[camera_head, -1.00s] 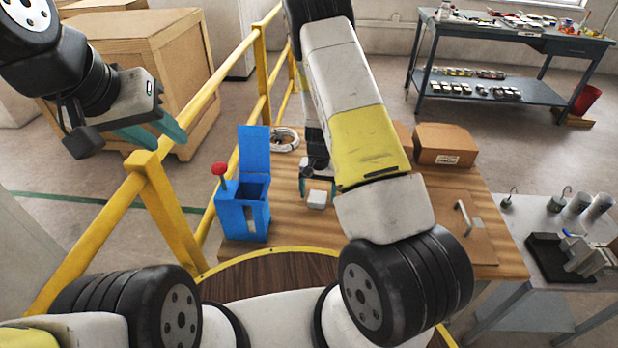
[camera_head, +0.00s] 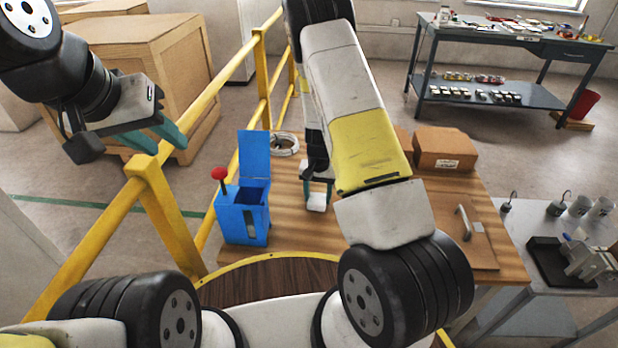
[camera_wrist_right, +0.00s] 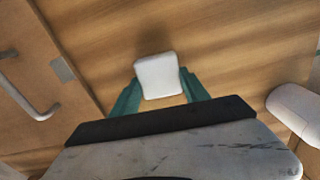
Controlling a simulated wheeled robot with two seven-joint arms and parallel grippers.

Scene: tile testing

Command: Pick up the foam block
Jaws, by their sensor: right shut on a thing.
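The white foam block (camera_head: 317,203) is over the wooden table, right of the blue box. My right gripper (camera_head: 318,196) reaches down to it from above, partly hidden by my own arm. In the right wrist view the foam block (camera_wrist_right: 159,75) sits between the two teal fingers of the right gripper (camera_wrist_right: 160,88), which are shut on its sides. Whether the block still touches the tabletop is hard to tell. My left gripper (camera_head: 156,140) is raised over the yellow railing, its teal fingers apart and empty.
A blue box (camera_head: 243,222) with a raised lid and red knob stands on the table (camera_head: 290,235). A cardboard box (camera_head: 445,147), a white cable coil (camera_head: 286,144) and a board with a handle (camera_head: 478,240) lie around. A yellow railing (camera_head: 150,185) runs at the left.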

